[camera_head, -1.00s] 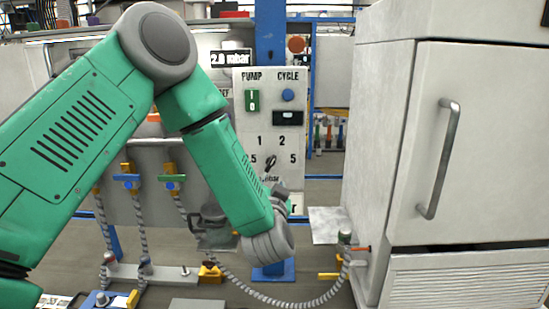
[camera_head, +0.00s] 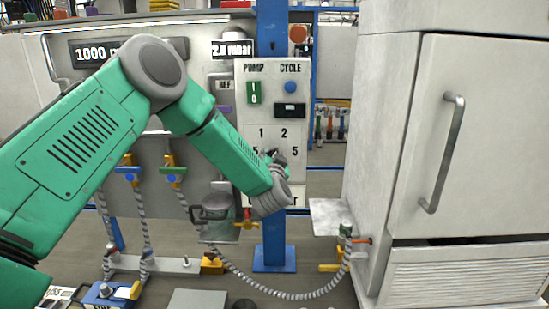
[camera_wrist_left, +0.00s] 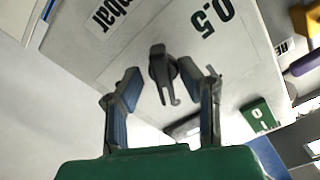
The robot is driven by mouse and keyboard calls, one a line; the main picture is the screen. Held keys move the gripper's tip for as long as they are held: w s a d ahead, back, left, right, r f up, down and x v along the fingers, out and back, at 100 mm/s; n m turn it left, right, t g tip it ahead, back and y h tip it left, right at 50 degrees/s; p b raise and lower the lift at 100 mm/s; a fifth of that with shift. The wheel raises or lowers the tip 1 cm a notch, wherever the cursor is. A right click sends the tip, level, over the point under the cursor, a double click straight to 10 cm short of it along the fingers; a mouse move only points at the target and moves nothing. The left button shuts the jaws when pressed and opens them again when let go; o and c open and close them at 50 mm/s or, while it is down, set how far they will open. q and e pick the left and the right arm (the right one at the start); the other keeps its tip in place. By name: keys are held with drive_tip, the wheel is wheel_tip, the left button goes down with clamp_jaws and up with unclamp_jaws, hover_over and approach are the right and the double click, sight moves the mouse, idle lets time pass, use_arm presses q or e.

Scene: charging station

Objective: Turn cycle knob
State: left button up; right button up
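The white control panel (camera_head: 250,145) stands upright on a blue post, with PUMP and CYCLE labels and numbers 1, 2. A blue round button (camera_head: 290,87) sits under the CYCLE label. In the left wrist view a dark knob (camera_wrist_left: 160,72) sticks out of the panel between the "0.5" and "mbar" labels. My left gripper (camera_wrist_left: 171,73) is open, one finger on each side of the knob, with gaps visible. In the head view my left gripper (camera_head: 273,156) is at the panel's lower half, and the arm and fingers hide the knob. My right gripper is not in view.
A white cabinet (camera_head: 400,140) with a metal handle (camera_head: 441,155) fills the right. A green PUMP switch (camera_head: 254,93) is on the panel. Behind my arm is a grey unit (camera_head: 110,185) with valves and ribbed hoses. A ribbed hose (camera_head: 290,295) crosses low in front.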

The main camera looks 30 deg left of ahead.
use_arm(q)
drive_tip(key=shift+a+f, duration=0.15)
drive_tip(key=shift+a, duration=0.35)
clamp_jaws()
drive_tip(key=shift+d, duration=0.15)
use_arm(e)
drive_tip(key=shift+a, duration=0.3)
